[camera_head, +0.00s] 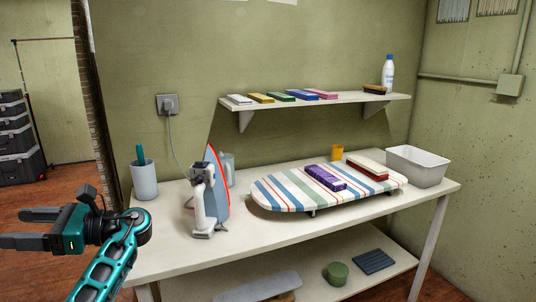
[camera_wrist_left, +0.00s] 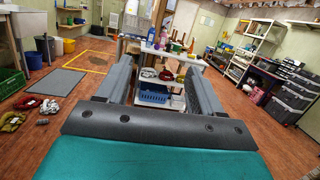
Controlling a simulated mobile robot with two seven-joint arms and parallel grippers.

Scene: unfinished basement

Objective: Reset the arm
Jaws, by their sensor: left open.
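My left arm, teal and grey, comes in at the lower left of the head view. My left gripper (camera_head: 14,228) points left, away from the table (camera_head: 165,262), with its two dark fingers apart and nothing between them. In the left wrist view, the gripper (camera_wrist_left: 158,64) also shows its fingers spread, with only the distant room beyond them. My right gripper is not in view.
An iron (camera_head: 205,200) stands upright, and a striped ironing board (camera_head: 270,190) holds purple and red-white items. A grey cup (camera_head: 144,180) and a white bin (camera_head: 418,166) stand on the table. Black cases (camera_head: 15,140) are stacked at far left. Floor left of the table looks clear.

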